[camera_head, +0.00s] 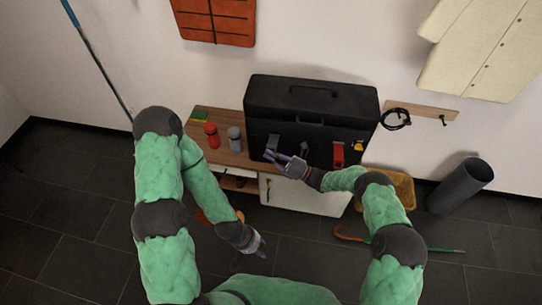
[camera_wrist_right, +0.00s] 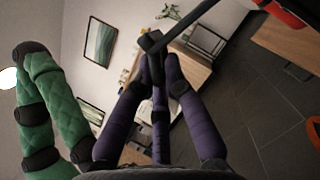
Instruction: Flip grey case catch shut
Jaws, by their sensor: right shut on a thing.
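A large black case (camera_head: 312,103) stands on the wooden bench top. A grey catch (camera_head: 272,143) is on the left of its front, partly close behind my right gripper (camera_head: 271,156). In the right wrist view, the purple fingers of my right gripper (camera_wrist_right: 154,66) come together on a small dark grey piece (camera_wrist_right: 150,41), which looks like the grey catch; its exact angle is hard to tell. My left gripper (camera_head: 259,246) hangs low in front of the bench, away from the case. Its finger gap is too small to judge.
A red catch (camera_head: 338,153) and a yellow catch (camera_head: 357,146) are further right on the case front. A red bottle (camera_head: 211,135) and a grey bottle (camera_head: 235,139) stand left of the case on the bench (camera_head: 233,157). A dark bin (camera_head: 461,186) stands at right.

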